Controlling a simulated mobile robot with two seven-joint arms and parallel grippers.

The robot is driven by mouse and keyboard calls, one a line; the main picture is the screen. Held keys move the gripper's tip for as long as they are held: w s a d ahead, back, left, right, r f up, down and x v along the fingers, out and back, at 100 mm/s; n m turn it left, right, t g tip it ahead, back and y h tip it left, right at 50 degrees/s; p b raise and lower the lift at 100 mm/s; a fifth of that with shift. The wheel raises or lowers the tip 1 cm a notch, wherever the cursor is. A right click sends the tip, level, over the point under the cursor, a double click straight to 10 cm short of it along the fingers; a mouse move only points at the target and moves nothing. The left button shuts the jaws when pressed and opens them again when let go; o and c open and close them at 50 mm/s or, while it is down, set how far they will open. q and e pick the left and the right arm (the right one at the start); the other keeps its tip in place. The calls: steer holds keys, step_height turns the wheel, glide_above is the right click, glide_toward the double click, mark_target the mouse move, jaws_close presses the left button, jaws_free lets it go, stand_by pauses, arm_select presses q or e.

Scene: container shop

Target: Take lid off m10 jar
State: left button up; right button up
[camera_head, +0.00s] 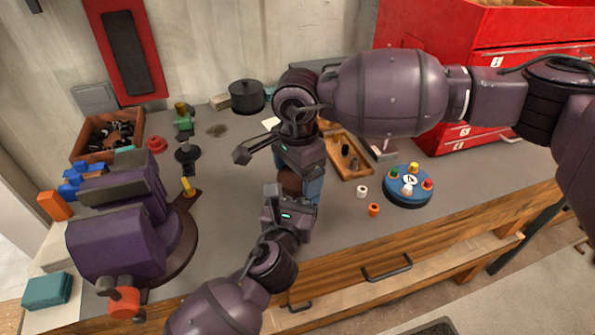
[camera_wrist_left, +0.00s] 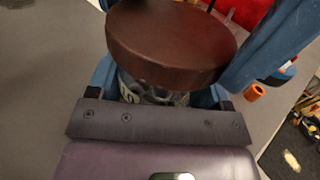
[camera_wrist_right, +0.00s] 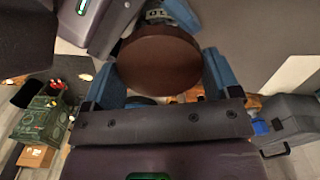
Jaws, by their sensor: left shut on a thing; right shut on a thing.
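A round dark brown lid (camera_head: 290,183) shows between my two grippers over the grey bench. In the left wrist view the lid (camera_wrist_left: 170,42) is on top of a clear glass jar (camera_wrist_left: 152,93), and part of a "10" marking shows. My left gripper (camera_head: 285,212) has its blue fingers around the jar body below the lid. My right gripper (camera_head: 300,157) comes from the far side, its blue fingers on either side of the lid (camera_wrist_right: 158,60). Both are shut. The jar is mostly hidden in the head view; I cannot tell if any gap exists under the lid.
A wooden tray (camera_head: 347,166) with dark pieces, a blue round base (camera_head: 409,197) with coloured pegs, and small white (camera_head: 362,191) and orange (camera_head: 374,209) rings lie to the right. A purple machine (camera_head: 110,240) stands left. A black pot (camera_head: 247,97) stands behind.

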steer(key=n, duration=0.7)
steer(key=shift+n, duration=0.4)
steer(key=shift+r, duration=0.7)
steer(key=shift+r, duration=0.35)
steer(key=shift+r, duration=0.25)
steer(key=shift+r, duration=1.9)
arm_select(q)
steer(key=o, duration=1.8)
steer(key=shift+c, duration=0.2)
